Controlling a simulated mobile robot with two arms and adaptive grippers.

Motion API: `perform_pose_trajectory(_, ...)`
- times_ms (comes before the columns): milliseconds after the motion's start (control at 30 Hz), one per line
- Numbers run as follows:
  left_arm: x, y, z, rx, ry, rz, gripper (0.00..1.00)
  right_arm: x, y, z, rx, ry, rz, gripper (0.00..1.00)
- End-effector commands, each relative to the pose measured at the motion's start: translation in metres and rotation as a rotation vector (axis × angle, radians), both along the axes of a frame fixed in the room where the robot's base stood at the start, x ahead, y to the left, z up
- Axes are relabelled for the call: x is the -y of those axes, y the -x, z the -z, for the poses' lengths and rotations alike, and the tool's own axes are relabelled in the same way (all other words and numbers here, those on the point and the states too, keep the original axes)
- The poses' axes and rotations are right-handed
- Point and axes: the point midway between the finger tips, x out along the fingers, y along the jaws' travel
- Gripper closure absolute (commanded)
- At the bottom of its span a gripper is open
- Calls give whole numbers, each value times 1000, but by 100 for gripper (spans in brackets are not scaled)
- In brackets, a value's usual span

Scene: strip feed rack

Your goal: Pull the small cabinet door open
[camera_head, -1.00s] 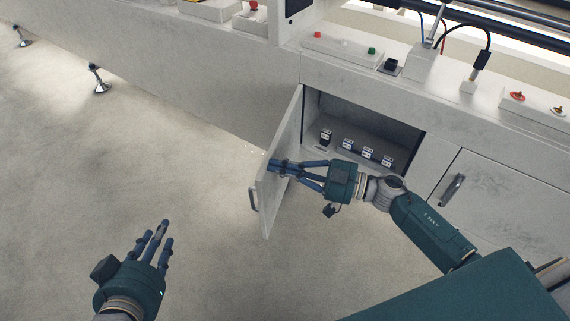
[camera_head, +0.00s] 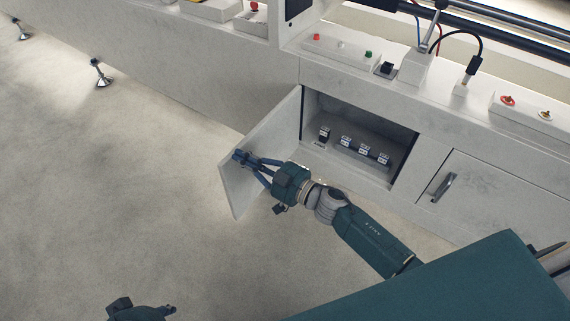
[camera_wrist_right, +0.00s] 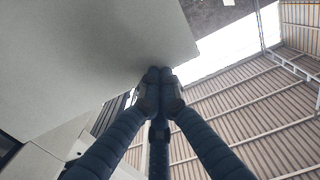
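The small cabinet door (camera_head: 262,150) is white and hinged beside the dark opening. It stands wide open, swung out to the left. My right gripper (camera_head: 243,157) is at the inner face of the door, toward its free side. In the right wrist view the door (camera_wrist_right: 90,60) fills the upper left, and the fingertips of the right gripper (camera_wrist_right: 160,76) are together at its edge, with nothing seen between them. Whether they touch the door is hard to tell. My left gripper (camera_head: 142,311) is cut off at the bottom edge, its fingers barely showing.
The open compartment (camera_head: 350,125) holds several small switch-like blocks on its floor. A closed door with a handle (camera_head: 444,187) is to its right. Buttons and cables sit on the machine top (camera_head: 340,47).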

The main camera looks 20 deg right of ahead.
Motion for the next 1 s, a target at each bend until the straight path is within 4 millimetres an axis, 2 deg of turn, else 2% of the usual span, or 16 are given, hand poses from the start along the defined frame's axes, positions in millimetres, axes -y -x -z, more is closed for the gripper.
perform_pose_trajectory(200,1,-4,14,-7,0,1,69,-26,-26,-1,-1,-4,87,100)
perform_pose_trajectory(500,1,-3,9,-3,0,0,69,-47,-55,0,-1,-1,83,100)
perform_pose_trajectory(1000,1,-3,6,0,1,0,69,-50,-61,0,0,0,82,100)
